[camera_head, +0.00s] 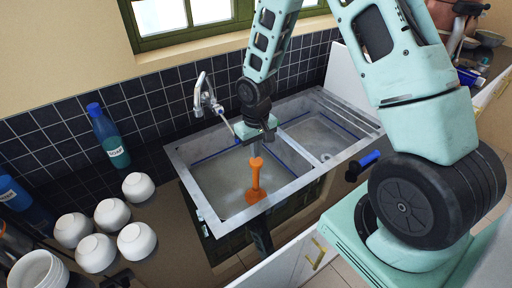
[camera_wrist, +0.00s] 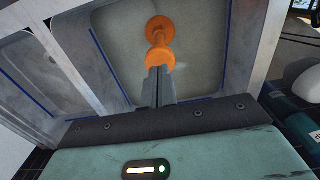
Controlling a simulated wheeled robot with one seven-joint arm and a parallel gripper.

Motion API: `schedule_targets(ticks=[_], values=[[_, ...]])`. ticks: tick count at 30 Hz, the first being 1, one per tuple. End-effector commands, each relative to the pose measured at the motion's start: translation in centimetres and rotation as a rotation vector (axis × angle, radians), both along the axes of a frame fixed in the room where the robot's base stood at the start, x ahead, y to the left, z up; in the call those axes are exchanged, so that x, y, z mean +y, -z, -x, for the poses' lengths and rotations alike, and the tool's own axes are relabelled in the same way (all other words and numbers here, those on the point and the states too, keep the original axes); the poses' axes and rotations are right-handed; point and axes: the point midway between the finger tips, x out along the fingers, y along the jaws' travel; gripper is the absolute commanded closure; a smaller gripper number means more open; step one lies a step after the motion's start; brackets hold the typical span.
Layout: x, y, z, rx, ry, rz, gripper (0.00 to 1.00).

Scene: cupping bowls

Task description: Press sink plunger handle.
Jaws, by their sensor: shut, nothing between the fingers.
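The orange sink plunger (camera_head: 256,184) stands in the left basin of the metal double sink (camera_head: 207,205), slightly tilted in the head view. Its round handle top (camera_wrist: 159,59) shows in the wrist view just beyond my fingertips, with the rest of the plunger behind it. My gripper (camera_head: 257,153) is shut and empty, pointing down directly above the plunger. In the wrist view my gripper (camera_wrist: 158,72) has its two fingers together and overlapping the edge of the handle. I cannot tell whether the fingertips touch it.
A faucet (camera_head: 205,98) stands behind the sink. Several white bowls (camera_head: 137,241) rest upside down on the left counter, with a soap bottle (camera_head: 108,135) behind them. The right basin (camera_head: 318,137) looks empty. A blue-handled item (camera_head: 366,162) lies right of the sink.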

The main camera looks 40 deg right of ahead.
Motion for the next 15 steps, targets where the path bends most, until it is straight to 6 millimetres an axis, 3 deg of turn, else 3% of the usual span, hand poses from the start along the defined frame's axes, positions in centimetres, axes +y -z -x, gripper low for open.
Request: schedule_targets(ticks=[3,15], values=[[-0.01,1.07,-0.03,-0.001,0.000,0.000,1.00],[-0.01,1.13,-0.02,0.000,0.000,0.000,1.00]])
